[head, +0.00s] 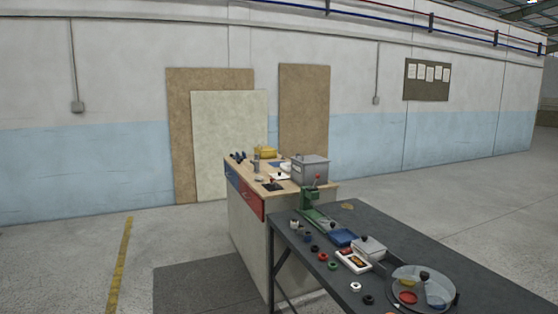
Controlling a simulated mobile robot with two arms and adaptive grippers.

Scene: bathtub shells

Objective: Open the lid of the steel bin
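A grey metal box that looks like the steel bin (311,173) stands upright on the right part of the wooden-topped cabinet (248,238). Its flat lid (307,160) lies closed on top, with a small dark knob towards its left. The inside of the bin is hidden. Neither of my grippers is in the head view.
A dark table (460,279) stands in front, holding a small lidded grey box (369,248), a round clear-lidded dish (422,287), a blue tray (342,237) and several small rings. Boards (303,110) lean on the wall. Floor at left and right is clear.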

